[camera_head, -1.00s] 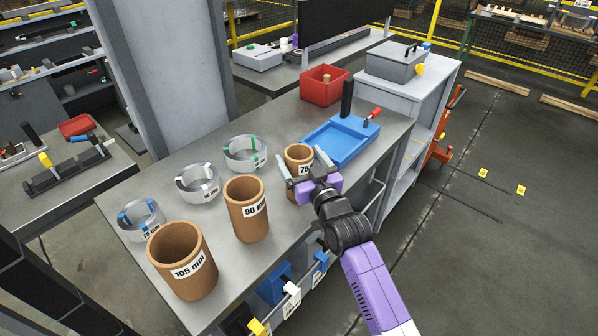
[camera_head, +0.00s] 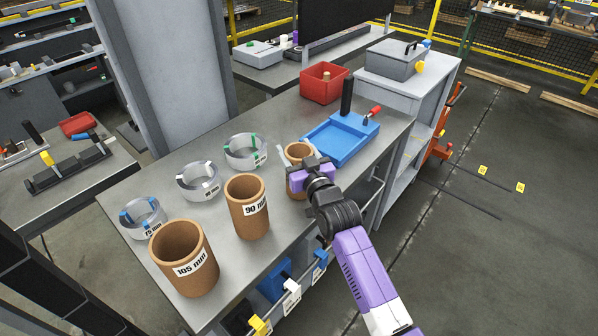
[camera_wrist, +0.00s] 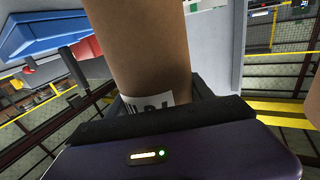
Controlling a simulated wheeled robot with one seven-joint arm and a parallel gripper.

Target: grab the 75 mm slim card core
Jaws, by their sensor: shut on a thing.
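The 75 mm slim card core (camera_head: 298,152) is a brown cardboard tube standing on the steel bench, to the right of the 90 mm core. My gripper (camera_head: 299,168) is around it and shut on it, with a finger on each side.
The 90 mm core (camera_head: 246,207) and 105 mm core (camera_head: 184,258) stand to the left. Several steel strip coils (camera_head: 246,151) lie behind them. A blue tray (camera_head: 340,140) with a black post is close on the right. A red bin (camera_head: 324,84) stands at the back.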

